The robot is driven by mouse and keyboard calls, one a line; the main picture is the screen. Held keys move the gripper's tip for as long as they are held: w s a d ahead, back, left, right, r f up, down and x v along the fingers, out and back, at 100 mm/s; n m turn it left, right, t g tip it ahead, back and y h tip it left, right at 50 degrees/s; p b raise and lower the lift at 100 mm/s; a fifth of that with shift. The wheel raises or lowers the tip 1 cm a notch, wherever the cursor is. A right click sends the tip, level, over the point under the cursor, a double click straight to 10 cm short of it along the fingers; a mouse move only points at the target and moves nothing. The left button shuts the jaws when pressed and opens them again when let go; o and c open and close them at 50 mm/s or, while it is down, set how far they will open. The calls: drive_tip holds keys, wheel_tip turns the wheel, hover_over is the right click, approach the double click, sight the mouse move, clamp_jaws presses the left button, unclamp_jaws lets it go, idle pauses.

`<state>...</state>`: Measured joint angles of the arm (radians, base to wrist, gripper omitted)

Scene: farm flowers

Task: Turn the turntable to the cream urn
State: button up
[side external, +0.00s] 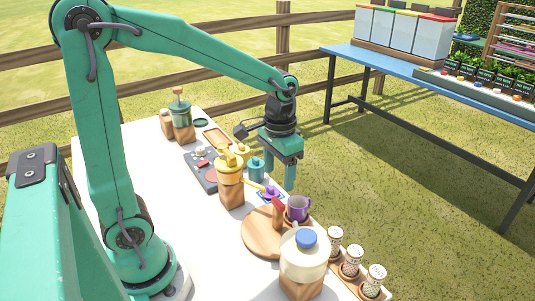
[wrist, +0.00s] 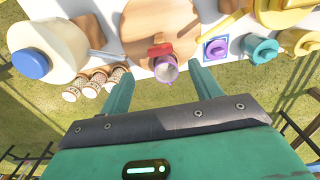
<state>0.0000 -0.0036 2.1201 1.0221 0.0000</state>
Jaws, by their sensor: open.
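The turntable (side external: 258,231) is a round wooden disc on the white table; it shows at the top of the wrist view (wrist: 143,18). A red upright piece (side external: 278,208) stands on it near the rim, beside a purple cup (side external: 297,208) at the rim; the cup also shows in the wrist view (wrist: 166,70). The cream urn (side external: 303,264) has a blue lid and wooden base, at the table's near end; in the wrist view it is upper left (wrist: 62,40). My gripper (side external: 279,174) is open and empty, above and beyond the table edge; in the wrist view its fingers (wrist: 162,82) flank the cup's line, apart from it.
A yellow urn (side external: 230,188) and a teal pot (side external: 256,168) stand behind the turntable. Several patterned cups (side external: 351,261) sit in a wooden holder to the right of the cream urn. A blue table (side external: 420,105) stands at the back right; grass lies between.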

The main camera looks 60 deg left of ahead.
sight(278, 201)
drive_tip(key=shift+f, duration=0.15)
drive_tip(key=shift+f, duration=3.85)
drive_tip(key=c, duration=1.4)
